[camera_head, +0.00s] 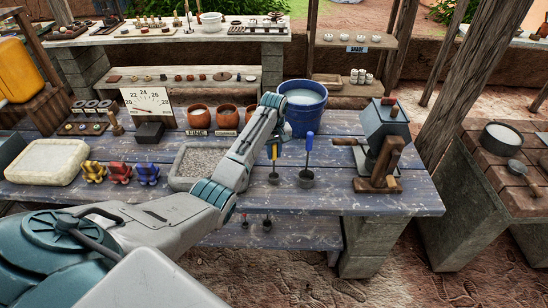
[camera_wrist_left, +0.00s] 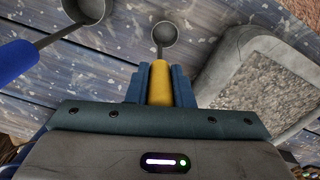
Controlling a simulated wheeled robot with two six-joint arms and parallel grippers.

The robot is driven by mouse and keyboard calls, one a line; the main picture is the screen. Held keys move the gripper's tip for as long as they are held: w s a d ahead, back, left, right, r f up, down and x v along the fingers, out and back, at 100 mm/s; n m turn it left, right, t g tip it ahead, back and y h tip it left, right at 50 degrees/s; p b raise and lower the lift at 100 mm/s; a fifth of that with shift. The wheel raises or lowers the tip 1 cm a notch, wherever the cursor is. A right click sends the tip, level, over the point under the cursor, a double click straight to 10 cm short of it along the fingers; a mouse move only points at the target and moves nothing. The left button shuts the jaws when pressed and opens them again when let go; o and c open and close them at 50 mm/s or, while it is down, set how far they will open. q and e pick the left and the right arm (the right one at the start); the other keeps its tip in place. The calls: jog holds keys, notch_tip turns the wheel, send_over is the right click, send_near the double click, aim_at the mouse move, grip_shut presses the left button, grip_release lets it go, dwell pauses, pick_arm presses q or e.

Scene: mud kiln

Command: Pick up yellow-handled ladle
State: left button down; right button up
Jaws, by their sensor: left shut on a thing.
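The yellow-handled ladle (camera_head: 274,164) is upright at the table's front edge, its dark round bowl lowest. My left gripper (camera_head: 272,141) is above it and shut on its handle. In the left wrist view the yellow handle (camera_wrist_left: 160,86) sits between the two blue fingers (camera_wrist_left: 160,84), and the grey bowl shows beyond them. I cannot tell whether the bowl is clear of its support. The blue-handled ladle (camera_head: 308,156) is upright just to the right, apart from the gripper; its blue handle also shows in the left wrist view (camera_wrist_left: 16,60). My right gripper is not in view.
A blue bucket (camera_head: 304,118) stands behind the ladles. A grey stone tray (camera_head: 184,166) of gravel lies to the left. A grey box device with a wooden frame (camera_head: 384,150) stands to the right. Yellow, red and blue figurines (camera_head: 120,173) stand farther left.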

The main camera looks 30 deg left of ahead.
pick_arm(q)
notch_tip(320, 180, up, 2)
jog(key=shift+s+d+r+b, duration=0.1)
jog(key=shift+r+b, duration=0.05)
jog(key=shift+b, duration=0.55)
jog(key=s+d+r+p, duration=0.1)
jog(key=s+d+p, duration=0.4)
jog(key=s+d, duration=0.4)
jog(key=shift+s+d+r, duration=0.15)
jog(key=shift+s+r, duration=0.2)
jog(key=shift+s, duration=1.55)
